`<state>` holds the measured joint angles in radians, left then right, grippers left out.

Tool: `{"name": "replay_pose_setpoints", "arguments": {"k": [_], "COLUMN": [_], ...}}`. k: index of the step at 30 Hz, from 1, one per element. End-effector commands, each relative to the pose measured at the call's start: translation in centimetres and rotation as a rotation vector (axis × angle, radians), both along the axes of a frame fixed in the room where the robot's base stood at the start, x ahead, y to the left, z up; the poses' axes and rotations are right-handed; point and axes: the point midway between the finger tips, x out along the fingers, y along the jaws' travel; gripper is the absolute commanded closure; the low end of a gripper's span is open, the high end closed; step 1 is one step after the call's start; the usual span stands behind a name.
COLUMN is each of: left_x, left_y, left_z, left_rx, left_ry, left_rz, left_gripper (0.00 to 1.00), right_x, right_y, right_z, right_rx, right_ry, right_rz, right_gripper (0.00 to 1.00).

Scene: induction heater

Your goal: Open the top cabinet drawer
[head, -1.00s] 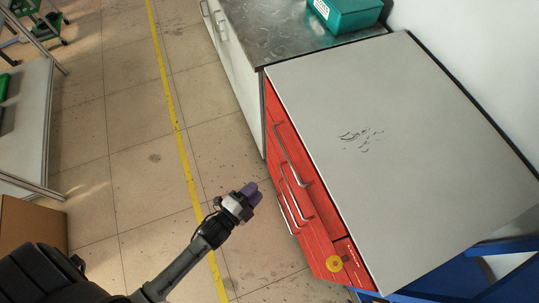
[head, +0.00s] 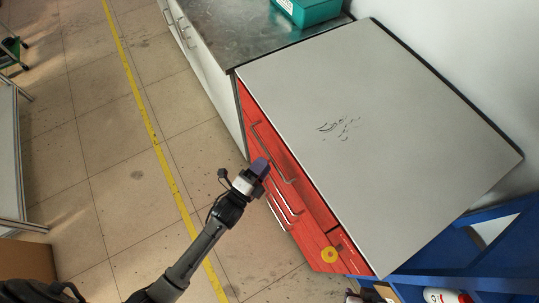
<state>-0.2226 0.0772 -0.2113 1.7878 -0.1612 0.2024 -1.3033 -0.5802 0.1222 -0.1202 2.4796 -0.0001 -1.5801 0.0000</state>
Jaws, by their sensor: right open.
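The red cabinet (head: 318,207) has a grey top (head: 400,120) and a front of stacked red drawers seen steeply from above. The top drawer (head: 285,165) looks shut and has a long metal bar handle (head: 292,177).
More metal handles (head: 280,213) sit lower on the front, with a yellow disc (head: 329,255) near its right end. A metal-topped counter (head: 255,35) with a green box (head: 308,8) adjoins behind. Blue shelving (head: 470,240) stands at right. Floor left of the cabinet is clear.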

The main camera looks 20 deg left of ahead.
Motion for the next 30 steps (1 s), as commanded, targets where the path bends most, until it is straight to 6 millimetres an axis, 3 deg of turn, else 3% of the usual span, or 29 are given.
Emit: {"name": "replay_pose_setpoints", "arguments": {"k": [9,22,30], "left_x": [3.2,3.8,3.8], "left_y": [-0.8,-1.0,-1.0], "left_z": [0.6,0.7,0.7], "left_rx": [0.0,0.0,0.0], "left_ry": [0.0,0.001,0.001], "left_rz": [0.0,0.0,0.0], "left_gripper": [0.63,0.63,0.87], "right_x": [0.0,0.0,0.0], "right_y": [-0.1,0.1,0.2], "right_z": [-0.3,-0.3,-0.3], "right_rx": [-0.002,0.002,0.007], "right_ry": [0.0,-0.001,-0.001], "right_rz": [0.001,-0.002,-0.004], "right_gripper": [0.57,0.57,0.57]}}
